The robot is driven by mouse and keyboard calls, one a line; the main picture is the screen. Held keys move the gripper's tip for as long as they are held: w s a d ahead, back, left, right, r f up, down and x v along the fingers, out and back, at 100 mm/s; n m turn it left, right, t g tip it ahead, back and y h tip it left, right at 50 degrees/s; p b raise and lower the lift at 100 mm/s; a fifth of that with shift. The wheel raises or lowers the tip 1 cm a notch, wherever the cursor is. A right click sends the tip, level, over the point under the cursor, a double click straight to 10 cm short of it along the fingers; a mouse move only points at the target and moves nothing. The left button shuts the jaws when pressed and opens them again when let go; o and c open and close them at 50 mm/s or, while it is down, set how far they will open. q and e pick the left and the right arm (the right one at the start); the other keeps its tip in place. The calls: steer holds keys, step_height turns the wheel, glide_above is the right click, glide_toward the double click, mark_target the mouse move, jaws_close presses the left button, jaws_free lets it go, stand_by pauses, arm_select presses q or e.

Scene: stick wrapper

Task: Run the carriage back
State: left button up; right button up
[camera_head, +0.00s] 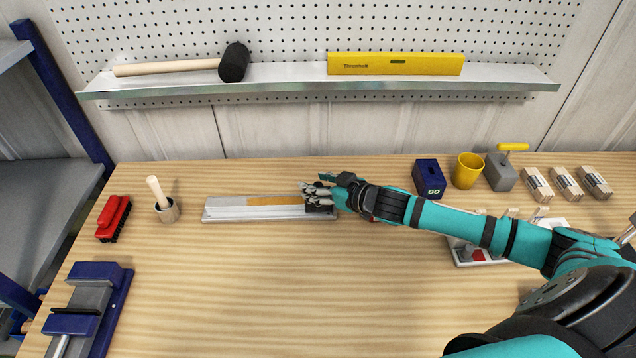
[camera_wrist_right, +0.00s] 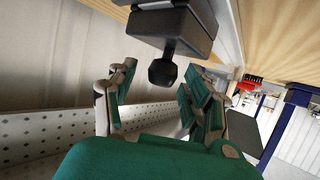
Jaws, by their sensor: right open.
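The stick wrapper (camera_head: 228,213) is a long pale metal rail unit on the bench, with an orange-tan strip along its top. Its dark carriage (camera_head: 318,209) is at the right end of the rail, partly hidden by my right gripper (camera_head: 316,191). In the right wrist view, the carriage shows as a dark grey block (camera_wrist_right: 178,32) with a black knob (camera_wrist_right: 165,70). The open fingers of my right gripper (camera_wrist_right: 158,78) are on either side of the knob, with gaps visible. My left gripper is not in view.
A wooden pestle in a cup (camera_head: 166,208) and a red brush (camera_head: 114,217) stand left of the unit. A blue box (camera_head: 429,178), yellow cup (camera_head: 467,170) and wooden blocks (camera_head: 567,183) are at right. A blue vise (camera_head: 88,310) is front left. The bench's front middle is clear.

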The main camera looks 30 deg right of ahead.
jaws_close()
stand_by(0.3)
steer(key=w+a, duration=0.1)
steer(key=a, duration=0.2)
steer(key=w+a, duration=0.1)
steer(key=a, duration=0.2)
steer(key=w+a, duration=0.2)
steer(key=shift+a+r+p, duration=0.1)
steer(key=shift+a+p, duration=0.25)
steer(key=shift+a, duration=0.05)
steer(key=w+a, duration=0.2)
steer(key=a, duration=0.2)
steer(key=w+a+b, duration=0.1)
steer(key=w+a, duration=0.1)
steer(key=a, duration=0.3)
steer(key=w+a+b, duration=0.1)
steer(key=w+a, duration=0.1)
steer(key=a, duration=0.2)
steer(key=shift+w+a, duration=0.15)
steer(key=shift+w, duration=0.2)
jaws_free()
